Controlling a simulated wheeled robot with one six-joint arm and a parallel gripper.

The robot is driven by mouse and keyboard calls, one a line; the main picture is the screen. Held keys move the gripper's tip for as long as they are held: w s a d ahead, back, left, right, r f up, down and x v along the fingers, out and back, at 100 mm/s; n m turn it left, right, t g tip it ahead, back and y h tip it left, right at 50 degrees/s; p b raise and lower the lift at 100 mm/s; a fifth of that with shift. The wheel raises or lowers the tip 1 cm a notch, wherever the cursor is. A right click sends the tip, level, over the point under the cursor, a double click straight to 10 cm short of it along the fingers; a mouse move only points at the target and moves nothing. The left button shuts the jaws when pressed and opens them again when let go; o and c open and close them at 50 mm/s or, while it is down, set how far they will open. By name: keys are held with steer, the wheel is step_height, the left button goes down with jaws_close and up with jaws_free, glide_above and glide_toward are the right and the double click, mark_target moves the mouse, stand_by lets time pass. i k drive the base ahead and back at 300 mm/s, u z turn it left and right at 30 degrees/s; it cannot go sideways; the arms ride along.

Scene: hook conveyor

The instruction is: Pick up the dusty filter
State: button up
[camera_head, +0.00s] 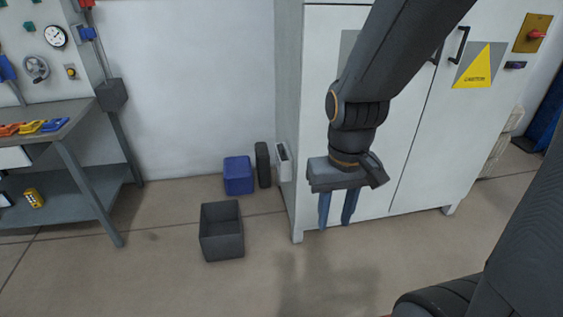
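My gripper (335,225) hangs pointing down in front of the white cabinet (410,160). Its two blue-grey fingers are apart with nothing between them. No thing here is clearly a dusty filter. A slim pale frame with a dark slot (283,162) sits at the cabinet's left side, to the left of my gripper; I cannot tell if it is a filter or a holder. A dark upright block (262,165) stands by the wall left of it.
A blue box (238,175) stands by the wall. An open grey bin (221,231) is on the floor in front of it. A workbench (65,132) with coloured tools is at the left. The floor between bench and bin is clear.

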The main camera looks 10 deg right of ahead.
mark_target(282, 158)
steer(key=z, duration=0.05)
steer(key=i, duration=1.8)
steer(key=u, duration=0.6)
